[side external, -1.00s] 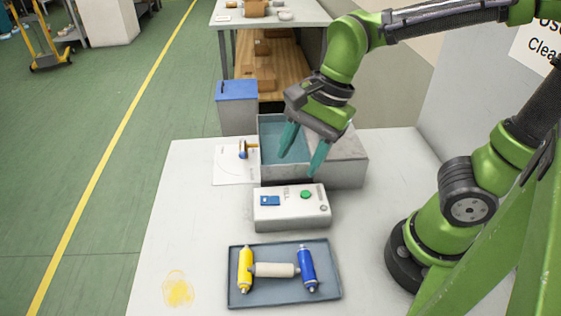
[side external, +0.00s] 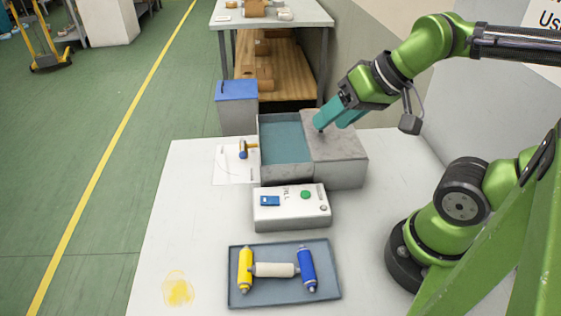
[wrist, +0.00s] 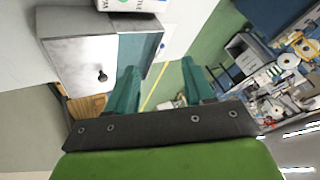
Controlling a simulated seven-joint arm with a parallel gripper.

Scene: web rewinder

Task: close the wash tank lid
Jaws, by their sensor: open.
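The wash tank (side external: 285,142) is a grey box with teal inside, standing on the white table behind the control box. Its left part is uncovered. The grey lid (side external: 345,148) covers the right part and has a small dark knob near its left edge. In the wrist view the lid (wrist: 78,62) and its black knob (wrist: 102,76) lie left of my fingers, with the teal opening (wrist: 136,48) beside them. My gripper (side external: 333,118) has teal fingers and is tilted near the knob's far side. In the wrist view my gripper (wrist: 158,85) is open and empty, with the knob outside the fingers.
A white control box (side external: 292,208) with a green button stands in front of the tank. A grey tray (side external: 270,302) holds yellow and blue rollers nearer the front. A blue-lidded bin (side external: 237,105) is behind left. A paper sheet (side external: 230,173) lies left of the tank.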

